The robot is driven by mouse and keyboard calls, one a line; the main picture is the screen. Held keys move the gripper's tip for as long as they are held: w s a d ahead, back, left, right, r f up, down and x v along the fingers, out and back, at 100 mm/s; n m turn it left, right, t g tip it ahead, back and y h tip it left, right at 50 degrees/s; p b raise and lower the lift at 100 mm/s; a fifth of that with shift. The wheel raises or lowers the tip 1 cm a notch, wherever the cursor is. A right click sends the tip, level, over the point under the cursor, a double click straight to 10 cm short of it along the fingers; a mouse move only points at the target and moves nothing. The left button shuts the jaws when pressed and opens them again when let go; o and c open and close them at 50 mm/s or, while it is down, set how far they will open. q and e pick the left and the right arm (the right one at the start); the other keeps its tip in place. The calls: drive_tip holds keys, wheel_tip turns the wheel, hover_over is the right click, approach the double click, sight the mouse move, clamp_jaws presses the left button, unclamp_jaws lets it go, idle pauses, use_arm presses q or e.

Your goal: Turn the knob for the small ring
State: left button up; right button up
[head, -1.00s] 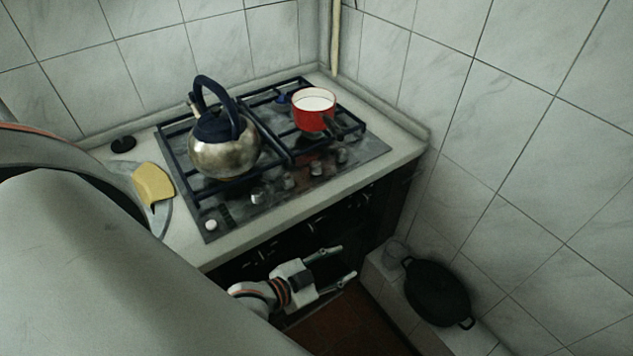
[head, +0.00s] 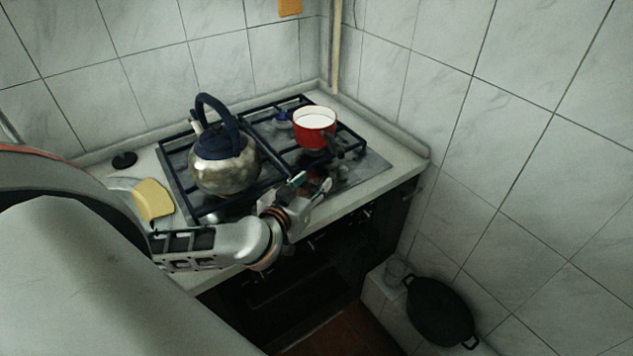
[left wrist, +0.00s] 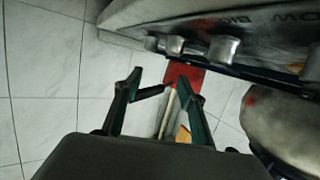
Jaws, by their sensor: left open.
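The gas stove (head: 372,165) has its knobs along the front edge, and in the head view my left gripper hides most of them. Two metallic knobs show in the left wrist view, one (left wrist: 172,45) nearly ahead of the fingers and another (left wrist: 222,49) to its right. I cannot tell which knob serves the small ring. My left gripper (head: 311,183) is open and empty over the front of the stove, close to the knobs and apart from them in the left wrist view (left wrist: 157,84). My right gripper is not in view.
A steel kettle (head: 226,174) stands on the left grate. A red pot (head: 313,132) of white liquid stands on the right grate, its dark handle pointing toward the front. A black pan (head: 440,312) sits low at the right.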

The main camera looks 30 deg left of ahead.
sight(315, 183)
use_arm(q)
drive_tip(key=shift+s+a+f+g, duration=0.3)
drive_tip(key=shift+f+g, duration=0.1)
drive_tip(key=shift+f, duration=0.15)
drive_tip(key=shift+s+a+f+g, duration=0.15)
drive_tip(key=shift+a+f+g, duration=0.2)
drive_tip(key=shift+f, duration=0.2)
drive_tip(key=shift+w+f, duration=0.1)
drive_tip(key=shift+f, duration=0.1)
drive_tip(key=x, duration=0.7)
drive_tip(key=shift+w+a+f, duration=0.1)
drive_tip(key=shift+w, duration=0.1)
drive_tip(key=shift+c, duration=0.5)
drive_tip(key=c, duration=1)
